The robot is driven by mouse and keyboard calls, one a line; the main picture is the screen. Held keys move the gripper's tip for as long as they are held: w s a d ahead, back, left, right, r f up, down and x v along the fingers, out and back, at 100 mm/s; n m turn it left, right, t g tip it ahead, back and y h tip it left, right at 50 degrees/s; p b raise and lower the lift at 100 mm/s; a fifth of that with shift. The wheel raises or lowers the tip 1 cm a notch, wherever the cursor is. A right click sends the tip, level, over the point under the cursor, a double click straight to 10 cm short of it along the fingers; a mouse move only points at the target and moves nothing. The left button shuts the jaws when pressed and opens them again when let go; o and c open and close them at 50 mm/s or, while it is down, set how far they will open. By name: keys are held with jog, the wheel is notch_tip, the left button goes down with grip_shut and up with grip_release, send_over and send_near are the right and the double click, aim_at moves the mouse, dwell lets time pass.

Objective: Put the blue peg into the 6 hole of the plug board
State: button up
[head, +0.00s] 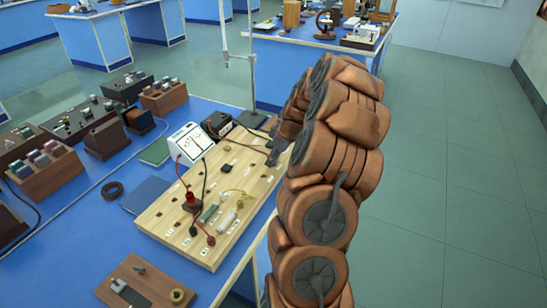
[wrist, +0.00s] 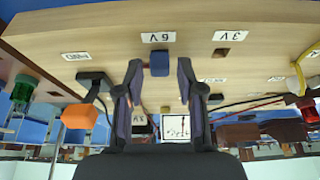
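The plug board (head: 160,232) is a pale wooden board on the blue bench, with labelled holes and cables. It also shows upside down in the wrist view (wrist: 110,35). The blue peg (wrist: 159,63) stands at the board beside the upside-down 6V label (wrist: 158,37); its lower end and the hole are hidden. My gripper (wrist: 160,68) is open, with one dark finger on each side of the peg and a visible gap to each. In the head view my gripper (head: 272,155) is at the board's far right edge, partly hidden by my arm; the peg cannot be made out there.
A 3V label (wrist: 230,35) and an orange plug (wrist: 80,116) are near the gripper. A white meter (head: 187,143) and a black box (head: 218,124) stand behind the board. Red and black cables cross the board. Open floor lies to the right.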

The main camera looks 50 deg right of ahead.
jog(key=shift+o, duration=0.6)
jog(key=shift+r, duration=0.1)
jog(key=v, duration=1.1)
jog(key=shift+s+r, duration=0.25)
jog(key=shift+r, duration=0.1)
